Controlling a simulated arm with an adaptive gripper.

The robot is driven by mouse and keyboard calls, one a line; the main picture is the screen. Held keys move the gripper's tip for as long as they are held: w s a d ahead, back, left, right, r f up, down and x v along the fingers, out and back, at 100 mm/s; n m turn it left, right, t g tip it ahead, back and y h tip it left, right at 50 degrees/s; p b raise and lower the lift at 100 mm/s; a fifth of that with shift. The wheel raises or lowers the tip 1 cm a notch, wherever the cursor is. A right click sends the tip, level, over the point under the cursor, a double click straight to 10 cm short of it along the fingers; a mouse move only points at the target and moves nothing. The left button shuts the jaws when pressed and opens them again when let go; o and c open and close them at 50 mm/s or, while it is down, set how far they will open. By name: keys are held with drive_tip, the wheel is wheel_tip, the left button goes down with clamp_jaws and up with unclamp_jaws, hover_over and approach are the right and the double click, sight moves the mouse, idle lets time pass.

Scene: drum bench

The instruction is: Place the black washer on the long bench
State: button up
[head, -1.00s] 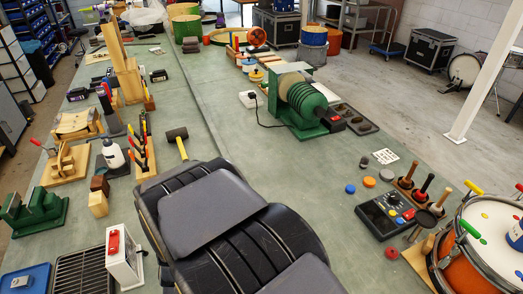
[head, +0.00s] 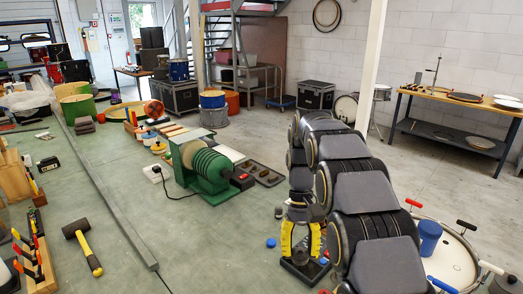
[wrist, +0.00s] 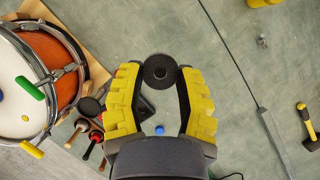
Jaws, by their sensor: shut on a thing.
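The black washer (wrist: 148,75), a dark ring with a small hole in its middle, sits between the fingertips of my gripper (wrist: 160,72) in the wrist view. The yellow fingers are closed on its sides. In the head view my gripper (head: 300,245) points down over the right part of the long bench (head: 125,195), a wide grey-green top. I cannot make out the washer there. In the wrist view the bench top (wrist: 235,110) lies below the washer; the gap is hard to judge.
A green ribbed machine (head: 205,168) with a cord stands left of my gripper. An orange drum (wrist: 50,65) and dark-headed mallets (wrist: 95,137) are at left in the wrist view. A blue disc (wrist: 159,130) lies between the fingers.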

drive_tip(key=d, duration=0.1)
drive_tip(key=d+r, duration=0.1)
drive_tip(key=shift+w+d, duration=0.1)
drive_tip(key=shift+d, duration=0.3)
